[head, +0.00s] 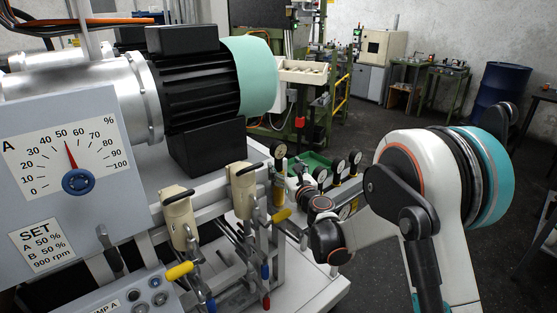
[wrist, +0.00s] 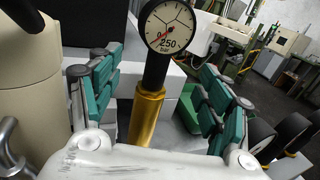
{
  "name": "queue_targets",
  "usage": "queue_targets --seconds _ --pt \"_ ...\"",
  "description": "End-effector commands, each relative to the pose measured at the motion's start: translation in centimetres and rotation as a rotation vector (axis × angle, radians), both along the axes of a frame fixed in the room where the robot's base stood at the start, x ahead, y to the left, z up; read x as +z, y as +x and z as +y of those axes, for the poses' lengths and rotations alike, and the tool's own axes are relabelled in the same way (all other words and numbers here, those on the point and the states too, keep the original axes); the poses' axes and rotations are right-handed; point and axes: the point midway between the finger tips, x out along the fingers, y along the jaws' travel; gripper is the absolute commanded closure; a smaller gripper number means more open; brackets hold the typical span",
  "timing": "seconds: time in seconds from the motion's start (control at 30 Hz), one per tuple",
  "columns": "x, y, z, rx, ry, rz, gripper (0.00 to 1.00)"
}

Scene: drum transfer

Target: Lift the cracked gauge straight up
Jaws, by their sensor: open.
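The cracked gauge (wrist: 171,25) stands upright in the wrist view, with a white dial marked 250 bar and dark lines across its face. Below the dial are a black neck and a brass stem (wrist: 148,115). My gripper (wrist: 160,72) is open, with one teal-padded finger on each side of the gauge and visible gaps to the stem. The foot of the stem is hidden behind my gripper's body. In the head view, the gauge (head: 278,150) stands at the bench's far edge, left of my wrist.
Other gauges (head: 340,167) stand in a row to the right, beside a green tray (head: 316,160). Cream-headed valves (head: 180,219) and a motor (head: 195,75) are on the left. In the wrist view, a cream cylinder (wrist: 30,80) is close to the left finger.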

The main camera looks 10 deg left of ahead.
Motion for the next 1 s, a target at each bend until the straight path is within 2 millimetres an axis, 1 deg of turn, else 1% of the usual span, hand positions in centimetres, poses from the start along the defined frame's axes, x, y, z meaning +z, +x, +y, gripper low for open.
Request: queue_targets --seconds 0.17,0.4,0.5,0.77,0.87,0.9,0.97,1.0 --pt "0.0 0.9 0.8 0.000 0.001 0.001 0.29" --pt "0.3 3.6 2.8 0.000 0.001 0.001 0.29" --pt "0.4 4.2 3.2 0.000 0.001 0.001 0.29" --pt "0.5 4.4 3.3 0.000 0.001 0.001 0.29" --pt "0.5 4.4 3.3 -0.001 0.001 0.001 0.49" --pt "0.5 4.4 3.3 -0.001 0.001 0.001 0.58" --pt "0.5 4.4 3.3 -0.001 0.001 0.001 0.72" --pt "0.5 4.4 3.3 -0.001 0.001 0.001 0.81"
